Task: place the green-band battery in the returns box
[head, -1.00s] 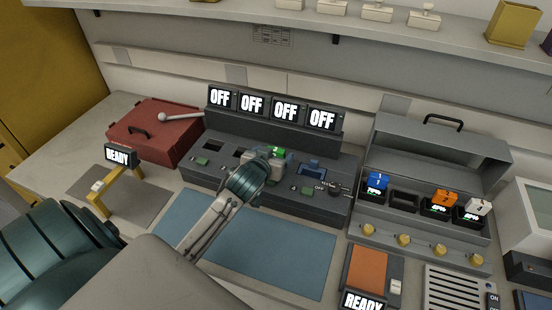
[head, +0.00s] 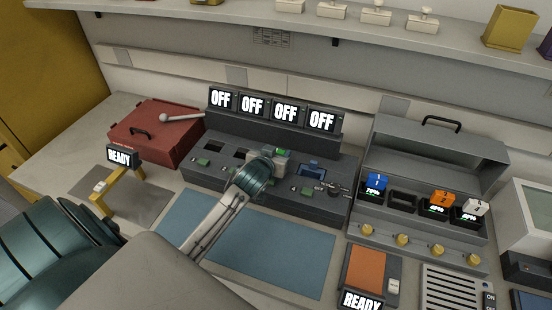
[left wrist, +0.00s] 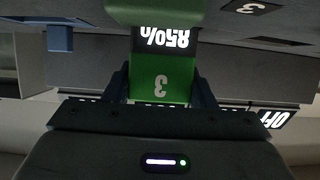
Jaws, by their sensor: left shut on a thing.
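The green-band battery (left wrist: 162,80), marked 3 with a lit 85% display, sits between the two fingers of my left gripper (left wrist: 162,88) in the left wrist view. In the head view my left gripper (head: 272,158) is at the dark console (head: 230,172), in front of the OFF screens. The battery shows small and partly covered there (head: 282,153); I cannot tell whether it is clear of its slot. A red box (head: 157,132) with a dark handle stands at the left; I cannot tell which container is the returns box. My right gripper is not in view.
A grey open-lidded charger (head: 425,222) at the right holds blue, orange and white batteries and one empty bay. A blue mat (head: 265,250) lies clear before the console. A yellow stand with a READY screen (head: 120,156) is at the left.

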